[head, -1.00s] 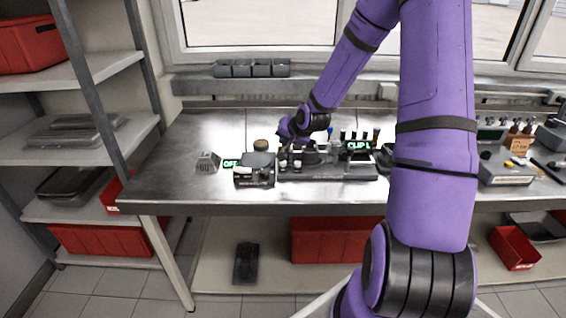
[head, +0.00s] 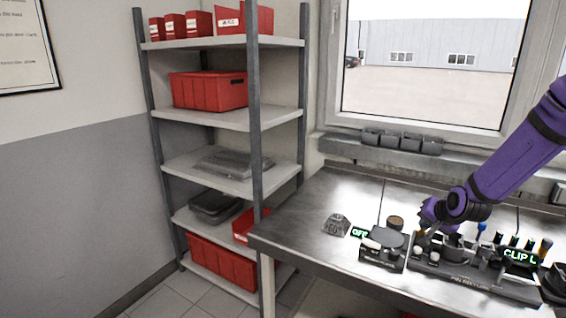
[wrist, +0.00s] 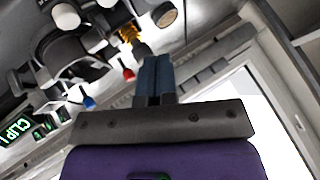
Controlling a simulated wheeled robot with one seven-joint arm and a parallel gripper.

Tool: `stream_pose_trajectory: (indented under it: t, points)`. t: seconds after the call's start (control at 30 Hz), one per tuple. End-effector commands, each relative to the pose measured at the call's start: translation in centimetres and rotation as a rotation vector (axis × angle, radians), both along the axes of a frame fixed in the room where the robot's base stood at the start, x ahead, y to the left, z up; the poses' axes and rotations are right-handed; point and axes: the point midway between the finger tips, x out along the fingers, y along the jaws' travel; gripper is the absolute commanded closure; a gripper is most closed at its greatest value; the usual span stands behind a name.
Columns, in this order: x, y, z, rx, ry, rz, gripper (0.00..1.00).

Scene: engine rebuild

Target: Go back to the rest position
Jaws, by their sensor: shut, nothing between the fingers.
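My purple arm reaches over the metal workbench (head: 310,205) from the right in the head view. My gripper (head: 424,226) is low over the bench, near the left end of the dark parts tray (head: 470,274); its fingers are small and partly hidden there. In the wrist view the two blue-grey fingers (wrist: 154,72) are together with nothing between them. A brass-coloured piece (wrist: 130,34) and a red-tipped piece (wrist: 128,74) lie just beyond the fingertips in that view; I cannot tell whether anything touches.
A shelf rack (head: 232,118) with red bins is at the left. Bench space at the left is clear.

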Motion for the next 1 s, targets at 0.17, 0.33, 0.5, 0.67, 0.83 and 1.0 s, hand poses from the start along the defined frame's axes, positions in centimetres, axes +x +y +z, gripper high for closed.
stream_pose_trajectory:
  t: [0.17, 0.33, 0.5, 0.67, 0.83, 1.0]
  points:
    - [-1.9, 2.3, 4.2, -0.120, 0.067, 0.083, 1.00]
    - [-4.5, 4.4, 8.2, -0.221, 0.129, 0.149, 1.00]
    - [-7.6, 6.5, 12.2, -0.304, 0.180, 0.204, 1.00]
    - [-11.1, 8.4, 15.7, -0.365, 0.217, 0.253, 1.00]
    - [-15.3, 10.3, 19.0, -0.408, 0.245, 0.303, 1.00]
    - [-19.9, 12.1, 21.7, -0.431, 0.263, 0.358, 1.00]
